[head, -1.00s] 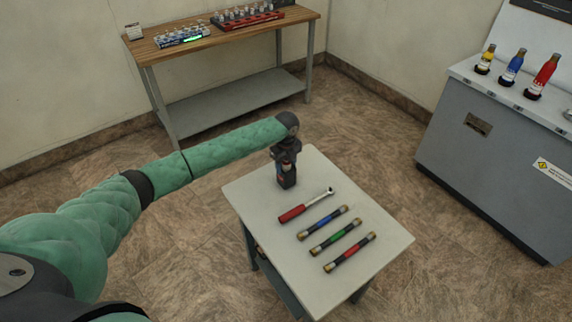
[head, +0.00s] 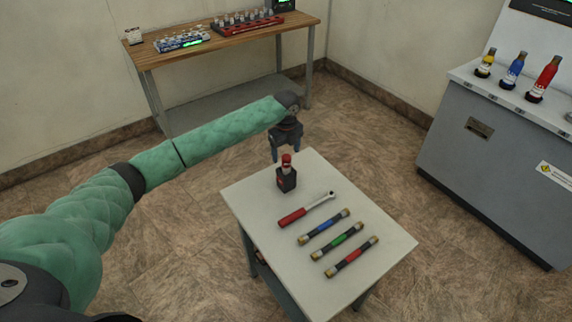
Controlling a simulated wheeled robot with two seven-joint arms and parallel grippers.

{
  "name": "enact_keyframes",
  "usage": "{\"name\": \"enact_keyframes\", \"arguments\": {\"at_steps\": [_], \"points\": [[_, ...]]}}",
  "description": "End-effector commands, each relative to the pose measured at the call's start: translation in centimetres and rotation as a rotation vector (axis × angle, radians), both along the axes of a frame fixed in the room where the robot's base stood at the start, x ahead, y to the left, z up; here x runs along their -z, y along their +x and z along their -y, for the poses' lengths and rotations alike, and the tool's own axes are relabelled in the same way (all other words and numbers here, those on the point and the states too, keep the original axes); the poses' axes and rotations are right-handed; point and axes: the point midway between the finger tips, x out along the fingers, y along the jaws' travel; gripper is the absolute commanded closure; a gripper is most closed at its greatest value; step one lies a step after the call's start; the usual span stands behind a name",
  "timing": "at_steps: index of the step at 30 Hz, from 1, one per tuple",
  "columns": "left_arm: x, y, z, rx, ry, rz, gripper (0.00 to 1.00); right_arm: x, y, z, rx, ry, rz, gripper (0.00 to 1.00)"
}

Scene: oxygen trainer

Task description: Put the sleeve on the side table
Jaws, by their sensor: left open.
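A small black block-like piece with a red top (head: 287,181) stands upright near the far corner of the white side table (head: 240,193); it appears to be the sleeve, though its details are too small to be sure. My left gripper (head: 286,156) points down just above and behind it, open, with its fingers apart and nothing held between them. Whether the fingertips still flank the red top is hard to tell. My right gripper is out of view.
On the side table lie a red-handled ratchet (head: 306,210) and three dark tubes with blue (head: 324,226), green (head: 337,243) and red (head: 351,257) bands. A wooden bench (head: 220,44) stands behind. A grey cabinet (head: 490,150) with coloured bottles is at right.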

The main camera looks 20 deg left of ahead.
Motion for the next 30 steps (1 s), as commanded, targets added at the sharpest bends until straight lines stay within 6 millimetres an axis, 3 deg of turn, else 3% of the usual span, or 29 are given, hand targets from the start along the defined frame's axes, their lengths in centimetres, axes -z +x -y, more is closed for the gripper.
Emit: {"name": "enact_keyframes", "arguments": {"at_steps": [6, 12, 25, 30], "points": [[-2.8, 0.1, 0.0, -0.001, 0.0, 0.001, 0.28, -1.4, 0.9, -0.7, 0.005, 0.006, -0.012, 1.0], [-3.8, 0.0, 0.0, 0.0, -0.001, -0.001, 0.28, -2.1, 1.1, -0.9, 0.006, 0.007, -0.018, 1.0], [-3.8, 0.0, 0.0, -0.001, -0.001, -0.001, 0.28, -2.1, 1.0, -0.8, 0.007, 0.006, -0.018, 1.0], [-2.4, -1.2, 1.3, -0.021, -0.012, 0.002, 0.28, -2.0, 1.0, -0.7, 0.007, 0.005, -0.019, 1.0]]}}
